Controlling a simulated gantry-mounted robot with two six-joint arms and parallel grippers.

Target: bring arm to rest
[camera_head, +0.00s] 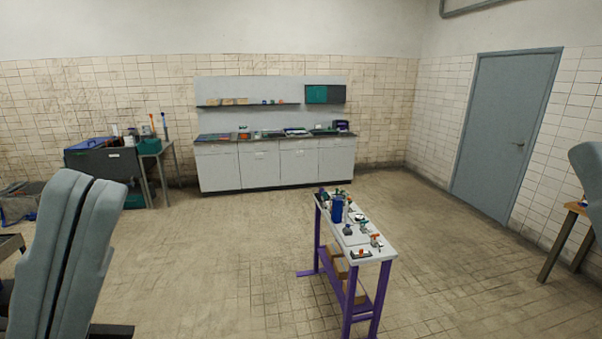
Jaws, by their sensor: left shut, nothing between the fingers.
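My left gripper (84,184) stands large and close at the left edge, its two grey fingers pointing up. The fingers lie side by side, shut, with nothing held between them. A grey part of my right gripper (590,175) shows at the right edge, cut off by the frame. Whether it is open or shut does not show. Neither gripper appears to touch anything.
A narrow purple-legged table (378,254) with several small parts and a blue container (337,209) stands right of centre. White cabinets (262,166) line the back wall. A wooden table (572,209) is at right, a grey door (505,130) behind. Tiled floor (220,250) is clear.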

